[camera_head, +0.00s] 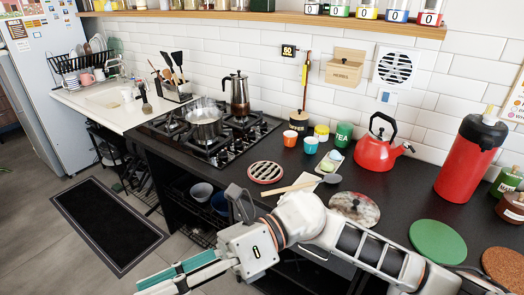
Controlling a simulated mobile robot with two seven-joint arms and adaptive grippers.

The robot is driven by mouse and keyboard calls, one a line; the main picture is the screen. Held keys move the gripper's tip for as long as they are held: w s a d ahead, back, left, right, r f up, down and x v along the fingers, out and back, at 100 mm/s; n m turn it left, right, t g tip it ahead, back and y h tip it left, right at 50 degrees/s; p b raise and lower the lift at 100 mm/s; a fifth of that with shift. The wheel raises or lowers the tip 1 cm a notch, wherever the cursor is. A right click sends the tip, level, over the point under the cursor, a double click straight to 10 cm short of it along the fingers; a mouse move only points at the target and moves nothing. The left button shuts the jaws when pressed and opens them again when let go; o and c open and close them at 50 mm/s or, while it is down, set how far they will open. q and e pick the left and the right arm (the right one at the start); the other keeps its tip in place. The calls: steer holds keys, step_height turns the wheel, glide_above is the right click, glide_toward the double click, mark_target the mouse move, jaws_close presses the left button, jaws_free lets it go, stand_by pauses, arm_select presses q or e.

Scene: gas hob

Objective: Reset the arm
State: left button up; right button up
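My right arm comes in from the lower right across the counter front. Its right gripper (160,282) points to the lower left, low in front of the counter and over the floor. Its teal-lined fingers lie close together in this view and run to the bottom edge, so I cannot tell whether they are open or shut. Nothing shows in them. My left gripper is not in view.
A dark mat (105,225) lies on the floor.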

steer(key=w+d+r+m+t+y, duration=0.2)
steer(key=w+m+t+y, duration=0.25)
steer(key=m, duration=0.25)
steer(key=w+d+r+m+t+y, duration=0.1)
steer(key=w+d+m+t+y, duration=0.1)
steer(key=w+m+t+y, duration=0.35)
steer(key=w+d+f+m+t+h, duration=0.5)
steer(key=f+m+t, duration=0.25)
steer(key=m, duration=0.35)
steer(key=w+d+f+m+t+h, duration=0.55)
steer(key=m+t, duration=0.25)
steer(key=m, duration=0.3)
steer(key=s+d+f+m+h, duration=0.3)
steer(key=d+f+m+h, duration=0.5)
steer(key=f, duration=0.7)
steer(key=s+d+f+m+g+h, duration=0.2)
steer(key=s+d+f+g, duration=0.1)
steer(key=s+d+f, duration=0.3)
steer(key=s+d+f+m+g+h, duration=0.2)
steer(key=s+d+f, duration=0.4)
steer(key=f, duration=0.5)
steer(key=shift+s+m+g, duration=0.55)
steer(key=shift+s+g, duration=0.1)
steer(key=shift+s, duration=0.05)
